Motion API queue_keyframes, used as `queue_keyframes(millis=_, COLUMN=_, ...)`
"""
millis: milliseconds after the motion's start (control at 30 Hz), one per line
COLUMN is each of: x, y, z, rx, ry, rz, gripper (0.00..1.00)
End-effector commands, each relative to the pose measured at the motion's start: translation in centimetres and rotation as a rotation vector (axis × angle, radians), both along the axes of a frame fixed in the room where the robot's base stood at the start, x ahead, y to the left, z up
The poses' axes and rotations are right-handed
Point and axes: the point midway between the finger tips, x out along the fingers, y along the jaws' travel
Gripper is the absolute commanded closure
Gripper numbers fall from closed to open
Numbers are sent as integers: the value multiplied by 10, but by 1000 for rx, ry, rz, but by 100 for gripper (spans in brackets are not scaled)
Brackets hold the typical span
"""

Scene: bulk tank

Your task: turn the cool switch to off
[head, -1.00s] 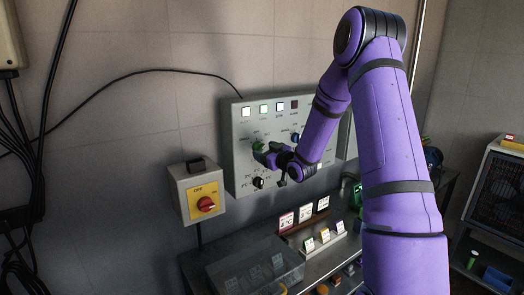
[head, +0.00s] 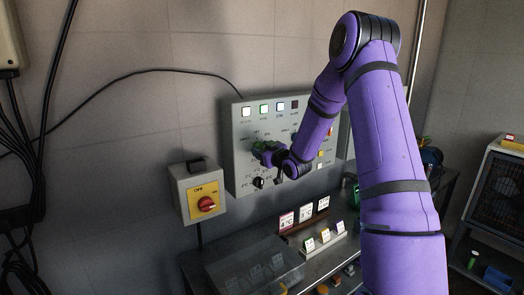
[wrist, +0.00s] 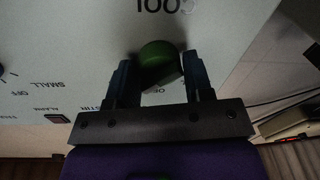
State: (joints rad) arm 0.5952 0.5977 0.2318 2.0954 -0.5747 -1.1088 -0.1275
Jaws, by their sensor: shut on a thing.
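The cool switch (wrist: 158,55) is a round-ended green knob on the grey control panel. In the wrist view it sits between the two dark fingers of my gripper (wrist: 160,76), which is shut on it. The upside-down word COOL shows on the panel just above the knob. The knob's exact pointing direction is hidden by the fingers.
The control panel (head: 240,121) carries lit buttons along its top and a black knob (head: 258,183) below my gripper. A bench with cards and a clear cover (head: 250,262) stands below.

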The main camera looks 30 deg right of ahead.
Motion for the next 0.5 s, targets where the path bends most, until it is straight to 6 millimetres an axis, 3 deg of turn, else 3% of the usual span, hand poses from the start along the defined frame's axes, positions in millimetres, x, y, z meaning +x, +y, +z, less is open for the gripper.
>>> queue_keyframes(millis=267, x=0, y=-1, z=2, rx=-113, ry=-6, rz=-2, gripper=77)
queue_keyframes(millis=500, x=1, y=-1, z=3, rx=-310, ry=-14, rz=-2, gripper=77)
